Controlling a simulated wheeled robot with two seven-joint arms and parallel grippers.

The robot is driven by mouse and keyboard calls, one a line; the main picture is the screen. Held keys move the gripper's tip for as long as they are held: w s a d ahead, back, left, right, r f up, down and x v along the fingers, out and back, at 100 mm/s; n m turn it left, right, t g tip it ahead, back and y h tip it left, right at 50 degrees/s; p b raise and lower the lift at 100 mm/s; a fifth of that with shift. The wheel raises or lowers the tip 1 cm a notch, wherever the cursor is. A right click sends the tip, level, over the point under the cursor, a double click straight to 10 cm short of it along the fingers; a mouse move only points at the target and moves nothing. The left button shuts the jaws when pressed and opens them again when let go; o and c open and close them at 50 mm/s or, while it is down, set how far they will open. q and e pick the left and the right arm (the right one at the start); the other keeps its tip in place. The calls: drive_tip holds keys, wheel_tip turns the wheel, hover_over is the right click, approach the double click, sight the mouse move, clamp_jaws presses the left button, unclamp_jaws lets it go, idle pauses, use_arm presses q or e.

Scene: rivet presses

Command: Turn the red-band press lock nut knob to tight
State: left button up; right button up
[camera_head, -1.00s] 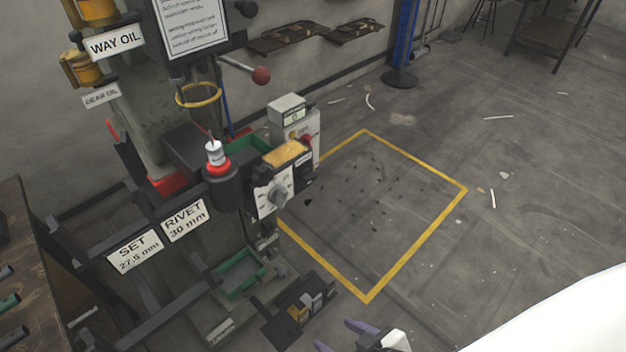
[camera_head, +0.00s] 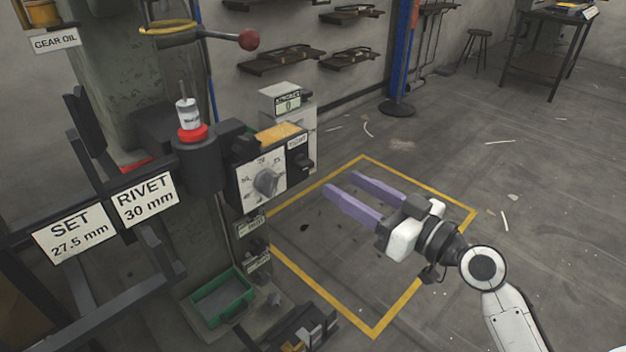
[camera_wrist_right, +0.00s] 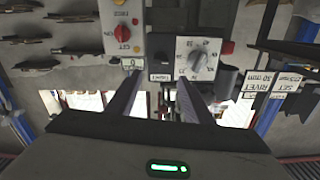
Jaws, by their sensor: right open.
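The red-band press (camera_head: 200,165) stands at left in the head view, with a red ring round its column top. Its pale panel carries a grey dial knob (camera_head: 265,181) with numbers round it. A small black knob (camera_head: 303,163) sits right of the dial, below a label that seems to read TIGHT. My right gripper (camera_head: 342,182) is open and empty, right of the panel and apart from it, its purple fingers pointing left toward the press. In the right wrist view, upside down, the dial (camera_wrist_right: 194,58) and black knob (camera_wrist_right: 160,67) lie beyond my open fingers (camera_wrist_right: 158,85). My left gripper is out of view.
A grey box (camera_head: 287,104) with a label stands behind the panel. SET (camera_head: 72,233) and RIVET (camera_head: 146,199) plates are at front left. A red-ball lever (camera_head: 248,40) juts out above. A green tray (camera_head: 222,296) sits below. The yellow-outlined floor area is clear.

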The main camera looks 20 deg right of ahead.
sight(309, 165)
drive_tip(key=x, duration=0.9)
drive_tip(key=shift+w+a+f, duration=0.1)
drive_tip(key=shift+w+a, duration=0.05)
drive_tip(key=shift+w, duration=0.15)
drive_tip(key=c, duration=1)
drive_tip(key=shift+c, duration=0.2)
